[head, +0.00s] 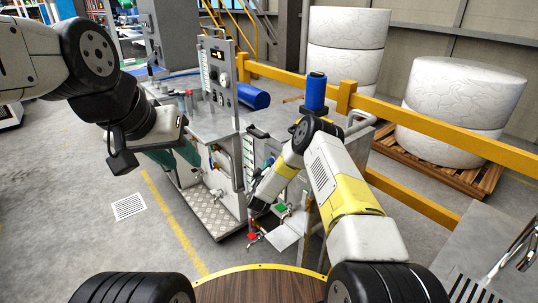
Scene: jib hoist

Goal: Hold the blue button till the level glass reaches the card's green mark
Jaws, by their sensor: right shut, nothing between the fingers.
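A grey control panel (221,72) with dials and small buttons stands upright at the back edge of the metal bench. I cannot make out which button is blue. A tall narrow scaled strip (249,160), perhaps the level glass or its card, stands at the front of the bench, partly behind my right arm. Its level and any green mark are too small to read. My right gripper (254,209) is shut and empty, pointing down beside the lower bench front. My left gripper (122,162) hangs in the air left of the bench, well apart from it; its fingers are unclear.
A red handle (252,236) and a green part (281,207) sit low near my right gripper. A tread-plate shelf (213,205) lies under the bench. A blue canister (316,90), a yellow rail (420,122) and wrapped rolls (460,95) stand behind.

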